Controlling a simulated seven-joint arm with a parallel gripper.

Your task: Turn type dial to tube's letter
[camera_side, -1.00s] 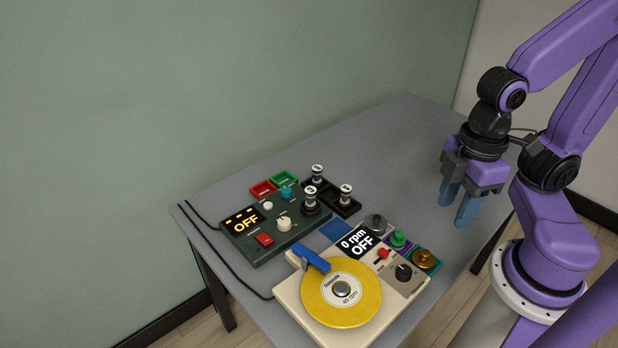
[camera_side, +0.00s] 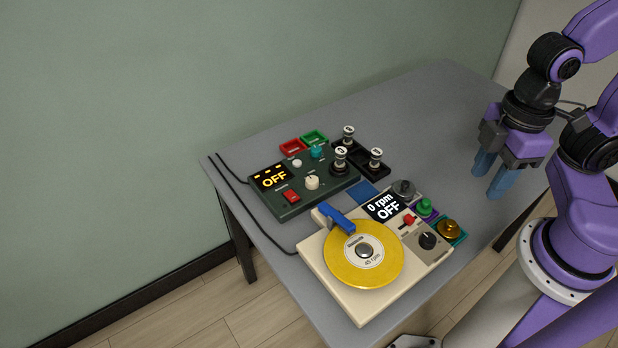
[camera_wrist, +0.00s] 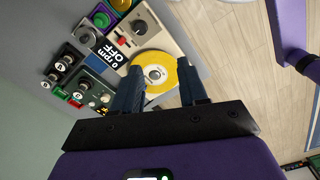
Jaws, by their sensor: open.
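A dark green tube tester (camera_side: 296,204) lies at the left of the table. Its display (camera_side: 272,178) reads OFF. It has a cream dial (camera_side: 312,182), a teal knob (camera_side: 317,152), a small white button (camera_side: 297,163) and a red switch (camera_side: 290,196). One tube (camera_side: 340,158) stands at the tester's right corner. Two more tubes (camera_side: 348,134) (camera_side: 376,158) stand in a black tray (camera_side: 362,148) beside it. My gripper (camera_side: 487,178) is open and empty above the right side of the table, apart from everything. Its fingers also show in the wrist view (camera_wrist: 160,85).
A cream record player (camera_side: 355,306) with a yellow disc (camera_side: 350,274) stands in front; its display (camera_side: 385,207) reads 0 rpm OFF. Red (camera_side: 291,146) and green (camera_side: 314,137) trays lie behind the tester. Coloured knobs crowd the player's right side. The back right of the table is clear.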

